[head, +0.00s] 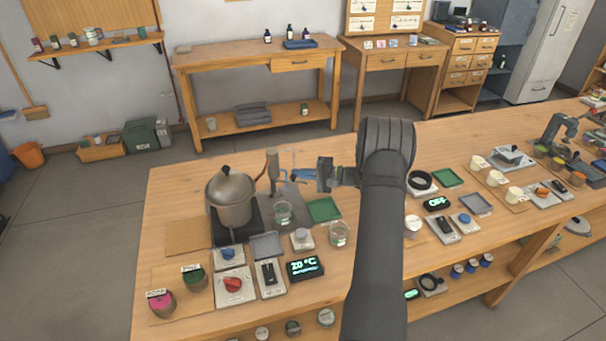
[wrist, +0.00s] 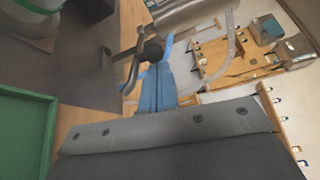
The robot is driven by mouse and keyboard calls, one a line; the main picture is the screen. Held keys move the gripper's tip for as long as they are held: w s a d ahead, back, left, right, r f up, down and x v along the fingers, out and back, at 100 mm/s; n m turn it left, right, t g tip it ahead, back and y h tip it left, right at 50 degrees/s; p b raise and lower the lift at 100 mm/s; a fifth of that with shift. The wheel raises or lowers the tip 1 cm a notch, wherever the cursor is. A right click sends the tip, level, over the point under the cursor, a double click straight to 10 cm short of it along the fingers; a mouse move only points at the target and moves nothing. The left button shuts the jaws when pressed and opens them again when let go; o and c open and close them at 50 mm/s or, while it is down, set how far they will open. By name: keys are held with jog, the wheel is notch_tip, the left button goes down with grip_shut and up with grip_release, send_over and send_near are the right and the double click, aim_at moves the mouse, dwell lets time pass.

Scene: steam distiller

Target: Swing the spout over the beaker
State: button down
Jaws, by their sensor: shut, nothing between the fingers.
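The steam distiller is a metal pot (head: 230,198) with a black lid knob on a dark base, left on the bench. A metal column (head: 273,170) stands to its right. My gripper (head: 285,173) reaches in from the right at the column, its blue fingers shut and empty. In the wrist view the fingers (wrist: 160,65) are beside a dark branched piece (wrist: 143,50), likely the spout or its handle; I cannot tell whether they touch.
A green tray (head: 324,210) lies under my gripper's right side and fills the left of the wrist view (wrist: 22,130). A grey tray (head: 266,246), a 20 °C display (head: 305,268) and small switch plates sit in front. Little free room lies between them.

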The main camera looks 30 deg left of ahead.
jog(key=shift+s+d+m+t, duration=0.15)
jog(key=shift+m+t, duration=0.55)
jog(key=shift+t, duration=0.2)
